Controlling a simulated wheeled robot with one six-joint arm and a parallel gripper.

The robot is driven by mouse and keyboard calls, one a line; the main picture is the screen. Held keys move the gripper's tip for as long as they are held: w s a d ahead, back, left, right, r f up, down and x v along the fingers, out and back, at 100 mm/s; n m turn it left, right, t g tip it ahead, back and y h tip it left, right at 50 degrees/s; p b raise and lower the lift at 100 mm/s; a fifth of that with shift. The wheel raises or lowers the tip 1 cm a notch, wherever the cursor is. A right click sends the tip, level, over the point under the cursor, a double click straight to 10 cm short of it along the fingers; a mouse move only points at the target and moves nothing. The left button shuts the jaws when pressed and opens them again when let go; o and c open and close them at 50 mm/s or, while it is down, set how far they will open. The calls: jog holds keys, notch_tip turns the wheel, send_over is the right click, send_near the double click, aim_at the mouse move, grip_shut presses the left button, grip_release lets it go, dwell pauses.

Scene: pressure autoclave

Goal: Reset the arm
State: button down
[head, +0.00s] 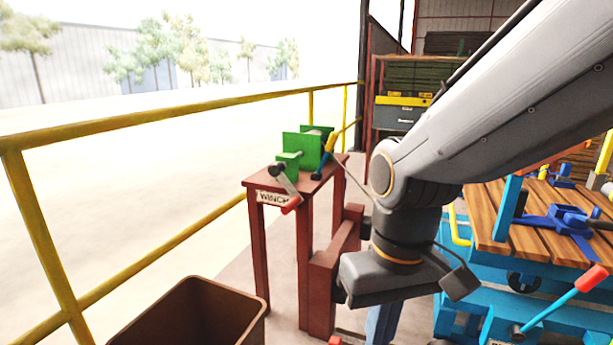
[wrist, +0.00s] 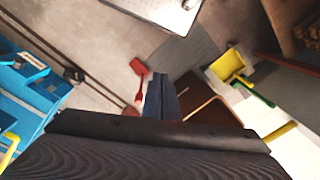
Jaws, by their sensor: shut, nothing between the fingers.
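My arm comes in from the upper right of the head view, bends at a dark joint and folds down near the middle. My gripper (head: 383,325) shows as a blue-grey shape at the bottom of the head view, cut off by the frame edge. In the wrist view my gripper (wrist: 162,97) points away over the floor, its fingers together with nothing between them. The dark wrist body fills the bottom of the wrist view and hides what lies behind it.
A red winch stand (head: 257,184) with a green winch (head: 303,148) is left of my arm. A brown bin (head: 190,318) stands at the lower left, by a yellow railing (head: 130,122). A blue cart (head: 565,300) with a wooden deck (head: 490,205) is on the right.

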jog(key=d+r+m+p, duration=0.2)
jog(key=d+r+p, duration=0.7)
jog(key=p, duration=0.8)
jog(key=shift+w+d+r+m+h, duration=0.15)
jog(key=shift+r+m+h, duration=0.15)
jog(key=shift+r+m, duration=0.1)
